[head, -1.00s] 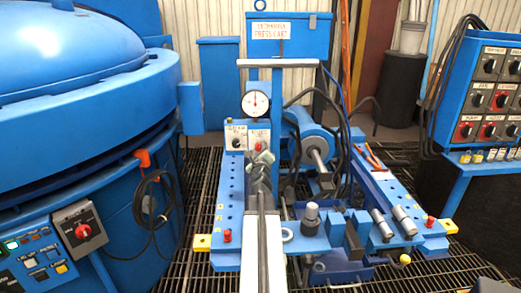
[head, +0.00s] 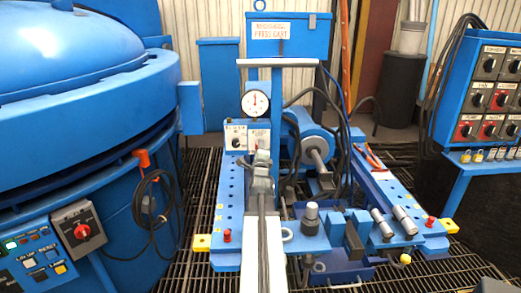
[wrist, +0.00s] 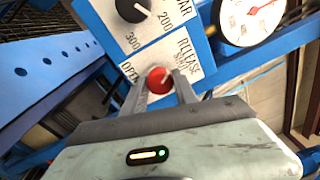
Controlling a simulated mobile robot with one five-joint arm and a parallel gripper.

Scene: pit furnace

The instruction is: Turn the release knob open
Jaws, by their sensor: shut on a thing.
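The red release knob (wrist: 159,80) sits on a white plate lettered RELEASE and OPEN in the wrist view. My gripper (wrist: 161,84) has a finger on either side of the knob and is shut on it. The panel appears tilted in this view. In the head view my gripper (head: 262,160) is at the small control panel (head: 236,137) below the gauge and hides the knob. The knob's exact pointer direction is hard to tell.
A black selector knob (wrist: 133,10) with BAR markings sits beside the release knob. A round gauge (head: 256,104) is just above the panel. Black hoses (head: 340,130) hang to the right. The blue furnace (head: 80,90) stands at left, a switch panel (head: 488,95) at right.

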